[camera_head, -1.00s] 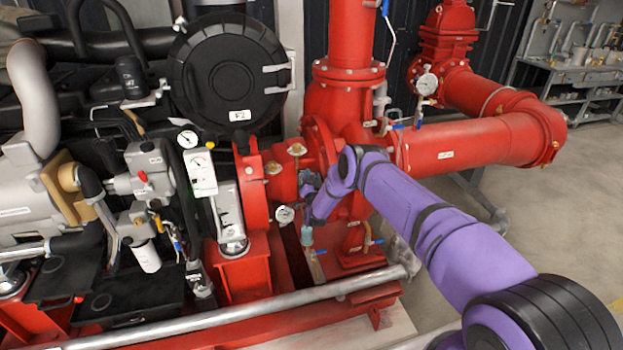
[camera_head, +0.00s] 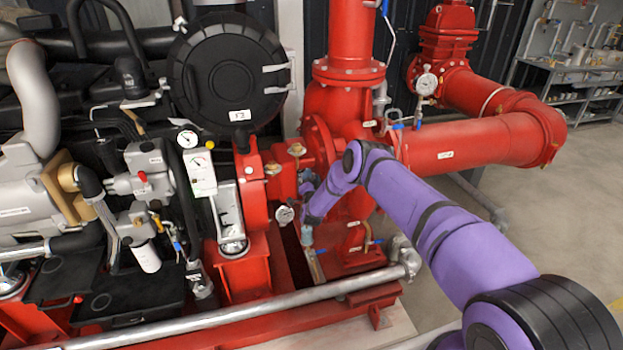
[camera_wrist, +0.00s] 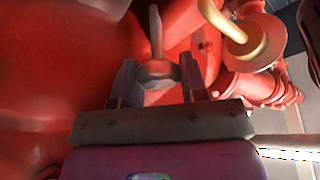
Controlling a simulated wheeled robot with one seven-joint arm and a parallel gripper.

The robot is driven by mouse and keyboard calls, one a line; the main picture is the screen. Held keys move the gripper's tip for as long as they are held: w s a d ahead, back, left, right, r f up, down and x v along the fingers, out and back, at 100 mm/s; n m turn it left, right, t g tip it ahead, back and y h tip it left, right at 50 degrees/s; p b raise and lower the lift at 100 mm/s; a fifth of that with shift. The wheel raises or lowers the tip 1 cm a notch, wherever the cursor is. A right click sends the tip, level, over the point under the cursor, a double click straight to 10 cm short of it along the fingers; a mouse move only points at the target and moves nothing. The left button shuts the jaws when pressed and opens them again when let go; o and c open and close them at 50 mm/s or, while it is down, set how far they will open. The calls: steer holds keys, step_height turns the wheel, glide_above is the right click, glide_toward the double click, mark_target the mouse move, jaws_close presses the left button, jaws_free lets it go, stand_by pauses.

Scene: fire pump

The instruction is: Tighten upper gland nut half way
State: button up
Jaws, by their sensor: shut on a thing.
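In the wrist view, my gripper (camera_wrist: 157,82) has its two dark fingers on either side of a grey nut (camera_wrist: 158,71), with a grey stud (camera_wrist: 155,30) rising from it. The fingers are shut on this nut, which sits against the red pump body (camera_wrist: 60,60). In the head view, my purple arm reaches in from the lower right, and my gripper (camera_head: 305,190) is at the red pump casing, below the brass fitting. The nut is too small and too hidden to make out in that view.
A brass fitting (camera_wrist: 245,45) stands close to the right finger in the wrist view. A thick red pipe (camera_head: 460,146) runs right behind my arm. A grey pipe (camera_head: 240,312) crosses in front, low down.

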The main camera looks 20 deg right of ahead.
steer(key=o, duration=0.9)
steer(key=v, duration=1.1)
